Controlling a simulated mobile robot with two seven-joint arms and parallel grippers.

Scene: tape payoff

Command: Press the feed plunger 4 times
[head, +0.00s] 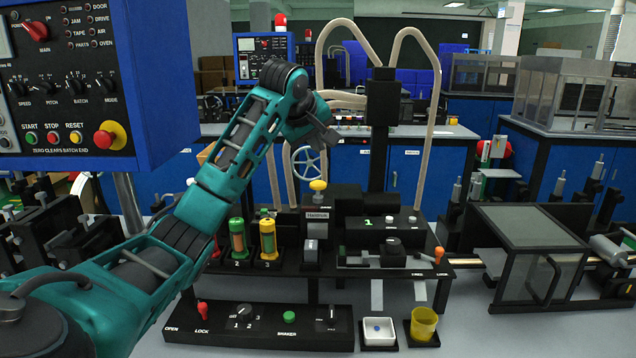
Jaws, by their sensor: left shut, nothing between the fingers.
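A yellow round knob on a short stem (318,186), which looks like the feed plunger, stands upright on a black block with a pale label in the middle of the bench machine. My left gripper (331,144) is shut and empty. In the picture it sits above the yellow knob, with a visible gap between them. A small display (367,222) right of the knob shows a green figure that looks like 1. My right gripper is not in view.
Two coloured cylinders (253,240) stand left of the knob. A lower panel (260,328) has a lock lever, a dial and a green button. A white dish (378,331) and a yellow cup (423,323) stand front right. A blue control box (160,70) fills the upper left.

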